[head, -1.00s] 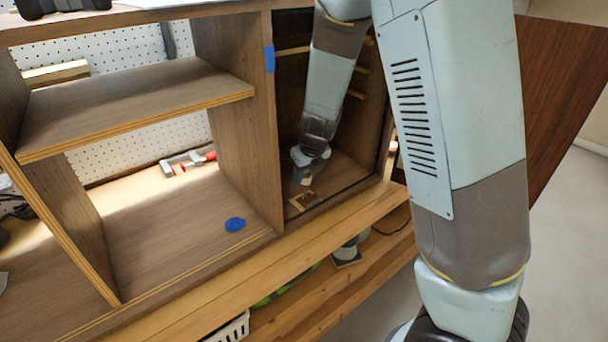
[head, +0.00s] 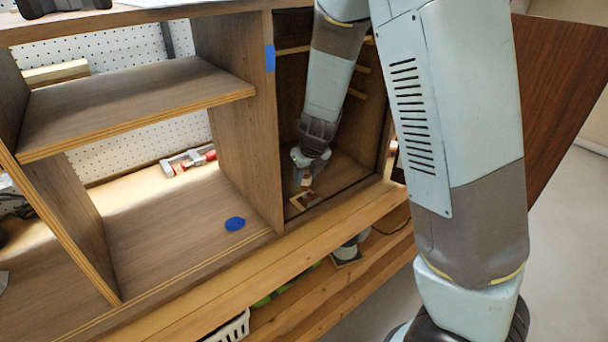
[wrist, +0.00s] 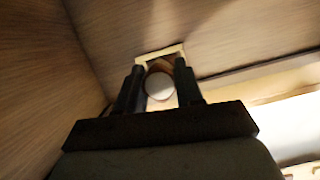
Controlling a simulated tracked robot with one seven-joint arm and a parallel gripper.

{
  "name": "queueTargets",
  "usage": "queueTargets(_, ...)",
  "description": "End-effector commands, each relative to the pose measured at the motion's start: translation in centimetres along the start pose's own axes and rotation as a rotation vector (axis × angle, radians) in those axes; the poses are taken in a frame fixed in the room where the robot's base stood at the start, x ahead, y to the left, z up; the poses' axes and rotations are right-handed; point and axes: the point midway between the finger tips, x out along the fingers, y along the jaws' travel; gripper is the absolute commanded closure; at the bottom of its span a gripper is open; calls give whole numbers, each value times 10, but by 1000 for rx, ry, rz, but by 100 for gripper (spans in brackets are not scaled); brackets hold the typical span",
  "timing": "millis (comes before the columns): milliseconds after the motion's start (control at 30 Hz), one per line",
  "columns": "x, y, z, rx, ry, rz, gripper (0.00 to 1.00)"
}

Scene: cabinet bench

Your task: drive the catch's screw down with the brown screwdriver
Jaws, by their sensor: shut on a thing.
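The brown screwdriver (wrist: 159,86) is seen end-on in the wrist view, as a pale round end with a brownish rim between my two fingers. My gripper (wrist: 159,88) is shut on it. In the head view my gripper (head: 304,178) is low inside the right cabinet compartment, with the screwdriver pointing down below it. A small pale-edged piece, seemingly the catch (head: 304,200), lies on the compartment floor just under the tool. It also shows as a pale frame (wrist: 172,50) behind the screwdriver in the wrist view. The screw and the screwdriver's tip are hidden or too small to tell.
The cabinet's upright divider (head: 262,130) stands close left of my arm. The dark open door (head: 560,100) is at the right. A blue blob (head: 235,224) and a red-and-grey clamp (head: 188,162) lie in and behind the left compartment. Side walls leave little room around my gripper.

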Motion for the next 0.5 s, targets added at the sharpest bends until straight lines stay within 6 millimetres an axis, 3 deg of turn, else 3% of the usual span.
queueTargets(500, -5, 1, 2, -1, -2, 1, 96)
